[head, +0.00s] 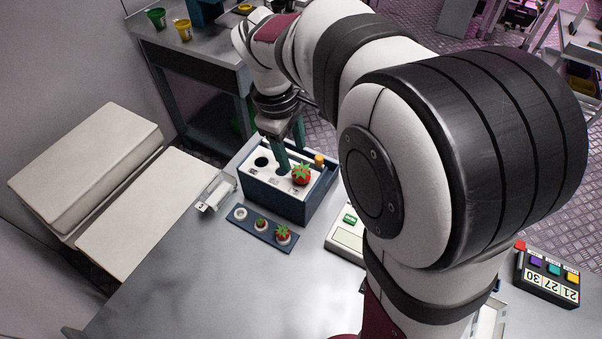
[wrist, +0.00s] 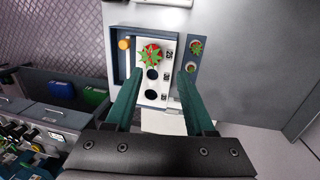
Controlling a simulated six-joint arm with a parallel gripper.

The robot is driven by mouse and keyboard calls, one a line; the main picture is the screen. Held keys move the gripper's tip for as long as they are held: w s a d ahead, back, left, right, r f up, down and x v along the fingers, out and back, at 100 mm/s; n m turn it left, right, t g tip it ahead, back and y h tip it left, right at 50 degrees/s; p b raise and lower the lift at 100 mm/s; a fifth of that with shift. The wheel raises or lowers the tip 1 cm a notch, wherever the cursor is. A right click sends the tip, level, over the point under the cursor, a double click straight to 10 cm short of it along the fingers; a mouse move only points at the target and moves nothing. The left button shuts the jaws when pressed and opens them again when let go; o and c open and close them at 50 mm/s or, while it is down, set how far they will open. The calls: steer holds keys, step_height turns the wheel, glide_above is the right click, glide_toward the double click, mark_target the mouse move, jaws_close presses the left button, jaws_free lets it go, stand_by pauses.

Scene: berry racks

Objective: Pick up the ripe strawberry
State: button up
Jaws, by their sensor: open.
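A large red strawberry (head: 301,177) with green leaves sits in the end hole of a dark blue rack (head: 272,203) with a white top. In the wrist view the strawberry (wrist: 153,58) is beyond my fingertips, nearer the left finger, and two dark holes beside it look empty. My gripper (head: 290,152) has teal fingers and points down over the rack. In the wrist view my gripper (wrist: 160,74) is open with nothing between its fingers. The left finger overlaps the rack in that picture; the height gap is unclear.
An orange-topped peg (head: 319,159) stands at the rack's end. A scale-like device (head: 347,235) is to the right.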

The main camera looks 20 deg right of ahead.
steer(key=t+h, duration=0.2)
glide_toward(300, 173)
steer(key=x, duration=0.9)
steer(key=shift+d+f, duration=0.1)
steer(key=shift+f, duration=0.05)
steer(key=shift+c, duration=1.3)
